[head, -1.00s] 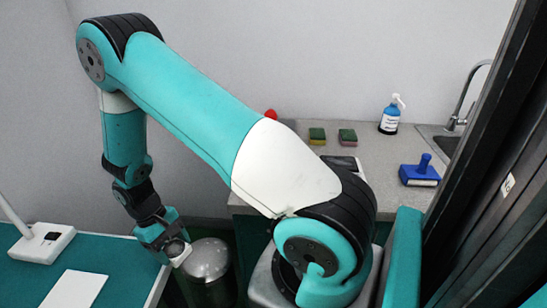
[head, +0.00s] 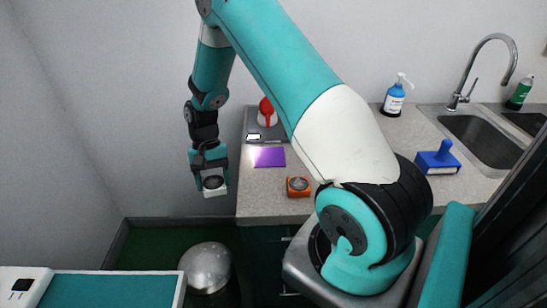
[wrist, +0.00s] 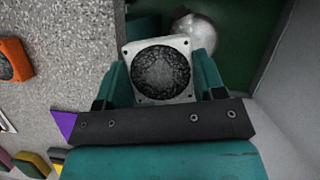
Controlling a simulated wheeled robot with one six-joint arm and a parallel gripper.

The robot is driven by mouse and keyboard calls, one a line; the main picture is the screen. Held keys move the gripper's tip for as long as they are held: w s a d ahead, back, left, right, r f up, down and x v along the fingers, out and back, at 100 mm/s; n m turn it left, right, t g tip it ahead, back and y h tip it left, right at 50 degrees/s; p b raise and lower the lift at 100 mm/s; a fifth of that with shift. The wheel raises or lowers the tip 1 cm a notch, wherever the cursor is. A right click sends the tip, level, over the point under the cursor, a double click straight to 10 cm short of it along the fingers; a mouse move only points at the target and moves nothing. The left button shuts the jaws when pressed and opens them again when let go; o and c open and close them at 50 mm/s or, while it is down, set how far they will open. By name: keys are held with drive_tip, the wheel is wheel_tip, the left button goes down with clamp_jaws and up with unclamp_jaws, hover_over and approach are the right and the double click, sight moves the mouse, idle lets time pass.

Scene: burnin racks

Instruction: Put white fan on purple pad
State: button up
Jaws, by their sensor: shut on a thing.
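My gripper (head: 213,180) is shut on the white fan (wrist: 162,72), a square white frame with a dark round centre. In the head view the white fan (head: 214,191) hangs below the fingers, left of the counter's edge and over the floor. The purple pad (head: 270,157) lies flat and bare on the grey counter, to the right of my gripper. In the wrist view only a corner of the purple pad (wrist: 65,122) shows beside the gripper's dark bar.
An orange fan (head: 299,186) lies on the counter (head: 340,150) near its front edge. A grey device with a red-topped item (head: 267,112) stands behind the pad. A metal bin (head: 207,266) stands below.

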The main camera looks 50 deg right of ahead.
drive_tip(key=w+d+r+m+t+y+b, duration=0.1)
drive_tip(key=w+d+r+m+t, duration=0.1)
drive_tip(key=d+r+m, duration=0.35)
wheel_tip(320, 180, up, 12)
drive_tip(key=f+m+t+h+b, duration=0.15)
drive_tip(key=m+t+b, duration=0.35)
drive_tip(key=m, duration=1.5)
hover_over(267, 156)
drive_tip(key=s+p, duration=0.1)
drive_tip(key=r+t, duration=0.1)
drive_tip(key=shift+h, duration=0.45)
wheel_tip(267, 156, down, 19)
drive_tip(key=shift+d+f+p, duration=0.15)
drive_tip(key=shift+p, duration=0.2)
drive_tip(key=o, duration=0.9)
drive_tip(key=shift+f, duration=0.1)
